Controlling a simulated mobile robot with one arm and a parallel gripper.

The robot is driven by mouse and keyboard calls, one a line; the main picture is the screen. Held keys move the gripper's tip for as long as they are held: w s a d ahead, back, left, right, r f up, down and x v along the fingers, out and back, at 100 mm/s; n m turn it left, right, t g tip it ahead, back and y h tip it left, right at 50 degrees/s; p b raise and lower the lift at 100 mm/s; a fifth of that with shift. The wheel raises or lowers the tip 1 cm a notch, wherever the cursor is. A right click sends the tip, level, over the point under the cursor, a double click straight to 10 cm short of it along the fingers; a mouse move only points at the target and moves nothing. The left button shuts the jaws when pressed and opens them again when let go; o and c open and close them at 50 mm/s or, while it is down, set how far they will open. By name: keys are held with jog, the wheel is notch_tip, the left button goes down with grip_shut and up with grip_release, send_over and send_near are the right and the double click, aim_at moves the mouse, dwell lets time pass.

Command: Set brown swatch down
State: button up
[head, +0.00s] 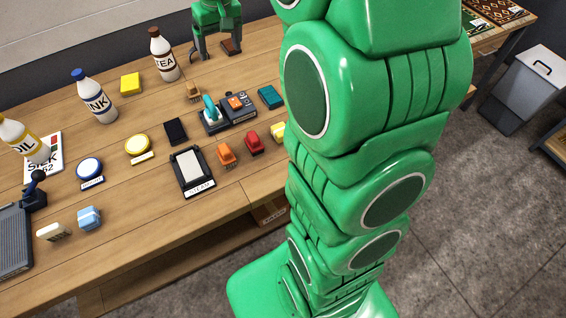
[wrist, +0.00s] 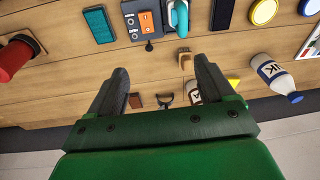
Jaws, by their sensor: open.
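The brown swatch (head: 230,47) is a small dark-brown flat piece at the back of the wooden table (head: 110,190). It lies by the right finger of my gripper (head: 217,51) in the head view. In the wrist view the brown swatch (wrist: 136,100) shows between the fingers, close to the left one. My gripper (wrist: 161,70) is open, with its fingers wide apart and pointing down to the tabletop. Nothing is clamped between them. I cannot tell whether a finger touches the swatch.
A tea bottle (head: 164,55), a yellow block (head: 130,83) and a tan wooden piece (head: 194,92) stand near my gripper. A dark device with an orange switch (head: 238,101) and a teal block (head: 270,97) are nearer the front. A red roll (wrist: 14,60) shows in the wrist view.

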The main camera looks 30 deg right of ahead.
jog(key=s+a+g, duration=0.3)
jog(key=s, duration=3.3)
jog(key=shift+s+f+m+h, duration=0.2)
jog(key=shift+f+m+h, duration=0.1)
jog(key=shift+f+h, duration=0.15)
